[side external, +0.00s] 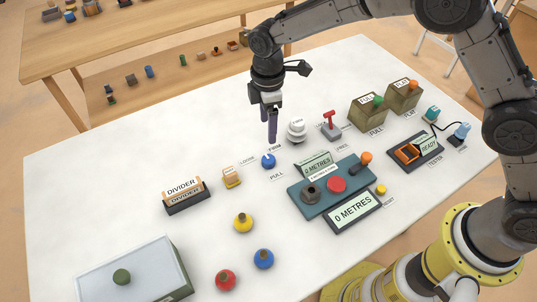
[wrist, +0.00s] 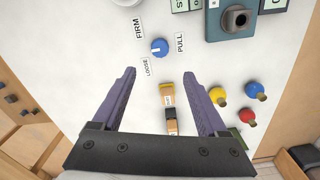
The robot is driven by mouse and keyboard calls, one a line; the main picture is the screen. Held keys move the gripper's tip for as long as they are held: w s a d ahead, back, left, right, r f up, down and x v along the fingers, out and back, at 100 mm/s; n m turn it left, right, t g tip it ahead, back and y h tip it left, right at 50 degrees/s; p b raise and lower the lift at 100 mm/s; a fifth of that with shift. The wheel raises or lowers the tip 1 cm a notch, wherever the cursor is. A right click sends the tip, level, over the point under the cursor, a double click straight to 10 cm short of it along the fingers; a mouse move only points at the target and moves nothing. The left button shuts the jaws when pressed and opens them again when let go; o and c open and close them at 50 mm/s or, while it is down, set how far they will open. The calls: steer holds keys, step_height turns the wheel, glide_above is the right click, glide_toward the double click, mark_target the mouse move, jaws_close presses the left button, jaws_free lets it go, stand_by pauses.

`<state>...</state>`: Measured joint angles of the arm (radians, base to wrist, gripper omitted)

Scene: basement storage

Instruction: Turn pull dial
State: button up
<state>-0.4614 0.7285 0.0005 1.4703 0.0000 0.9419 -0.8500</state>
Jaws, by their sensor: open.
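The pull dial (side external: 268,160) is a small round blue knob with a white mark, on the white tabletop near the middle. In the wrist view, the dial (wrist: 159,48) sits beyond my fingertips, with FIRM, LOOSE and PULL labels around it. The exact setting of its mark is hard to read. My gripper (side external: 270,140) hangs above the table, pointing down, just above and behind the dial in the side view. In the wrist view, my gripper (wrist: 160,73) has its two purple fingers wide apart with nothing between the tips; it does not touch the dial.
A white stacked knob (side external: 296,130) and red lever (side external: 330,124) stand right. A teal metre panel (side external: 312,205) lies in front. Yellow, red and blue knobs stand nearer.

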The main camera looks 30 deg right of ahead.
mark_target(268, 159)
step_height(268, 159, down, 13)
stand_by(0.4)
steer(key=shift+c, duration=0.2)
jaws_close()
